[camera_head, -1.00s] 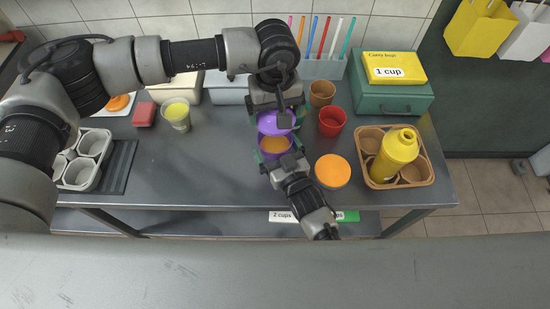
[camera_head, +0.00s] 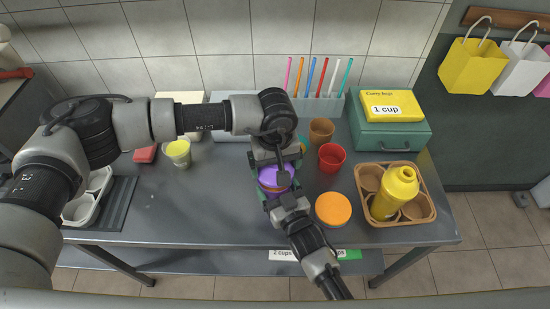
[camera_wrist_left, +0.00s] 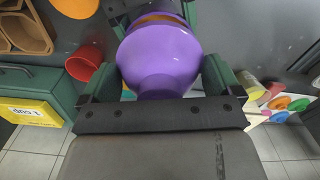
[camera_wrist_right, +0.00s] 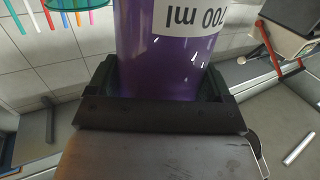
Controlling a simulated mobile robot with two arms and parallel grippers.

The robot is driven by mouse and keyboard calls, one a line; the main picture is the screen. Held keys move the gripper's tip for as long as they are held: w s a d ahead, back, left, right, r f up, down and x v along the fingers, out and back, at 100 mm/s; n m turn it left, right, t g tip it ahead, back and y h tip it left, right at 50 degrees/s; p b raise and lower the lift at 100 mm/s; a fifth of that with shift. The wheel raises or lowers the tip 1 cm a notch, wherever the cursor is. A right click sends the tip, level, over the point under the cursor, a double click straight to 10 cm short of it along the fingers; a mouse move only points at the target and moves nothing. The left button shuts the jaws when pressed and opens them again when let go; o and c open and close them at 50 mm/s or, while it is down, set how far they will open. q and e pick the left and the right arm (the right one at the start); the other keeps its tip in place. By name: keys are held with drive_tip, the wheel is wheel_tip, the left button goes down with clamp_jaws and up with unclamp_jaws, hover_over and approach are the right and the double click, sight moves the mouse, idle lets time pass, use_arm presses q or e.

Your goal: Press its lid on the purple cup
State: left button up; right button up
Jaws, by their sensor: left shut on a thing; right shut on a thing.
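The purple cup (camera_head: 273,195) stands at the middle of the table, and its side with a white "700 ml" label fills the right wrist view (camera_wrist_right: 160,60). My right gripper (camera_head: 276,203) is shut on the cup's side. The purple domed lid (camera_head: 277,177) is over the cup's mouth, held by my left gripper (camera_head: 277,168), which comes from behind. In the left wrist view the lid (camera_wrist_left: 160,60) sits between both fingers. A thin orange strip shows at the lid's far edge there, so the lid looks not quite in line with the rim. Whether they touch is unclear.
Right of the cup are an orange round container (camera_head: 333,208), a red cup (camera_head: 331,157) and a brown cup (camera_head: 321,130). A cup carrier (camera_head: 428,208) holds a yellow bottle (camera_head: 396,190). A yellow-filled cup (camera_head: 178,152) stands left.

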idle(0.4)
use_arm(q)
drive_tip(key=shift+f, duration=0.9)
drive_tip(key=shift+f, duration=0.65)
drive_tip(key=o, duration=0.5)
wheel_tip(320, 180, up, 12)
idle(0.4)
